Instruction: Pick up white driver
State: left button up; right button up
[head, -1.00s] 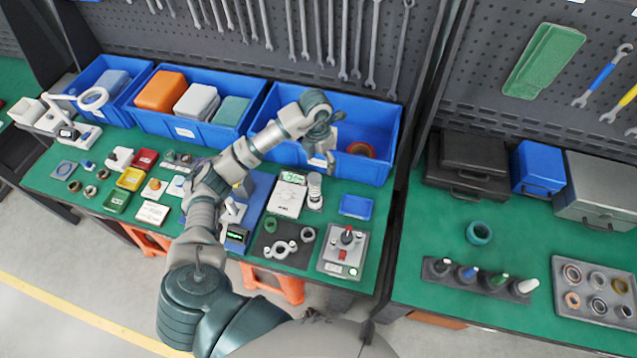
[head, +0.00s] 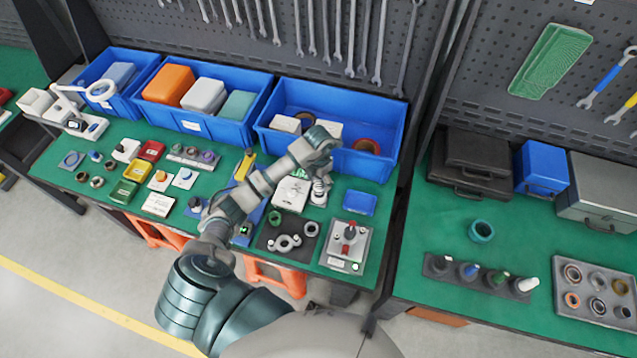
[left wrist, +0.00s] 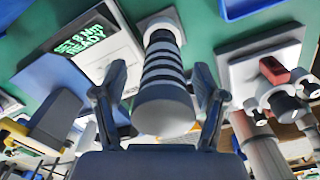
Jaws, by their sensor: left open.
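A white-ended driver (head: 528,286) stands at the right end of a dark rack on the right table, beside drivers with other coloured ends. My left gripper (head: 322,168) is over the left table, well away from that rack. In the left wrist view the post (left wrist: 163,95) stands between the two open fingers (left wrist: 160,75), with gaps at both sides. Whether this post is also a driver, I cannot tell. My right gripper is not in view.
A white device with a green display (left wrist: 85,42) stands close beside the post. A grey box with a red knob (head: 348,240) is at its right front. Blue bins (head: 365,165) stand behind. A dark gap separates the two tables.

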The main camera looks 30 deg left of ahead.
pick_arm(q)
notch_tip(320, 180, down, 2)
jog(key=shift+f, duration=0.25)
jog(key=shift+d, duration=0.15)
grip_shut()
jog(key=shift+r, duration=0.1)
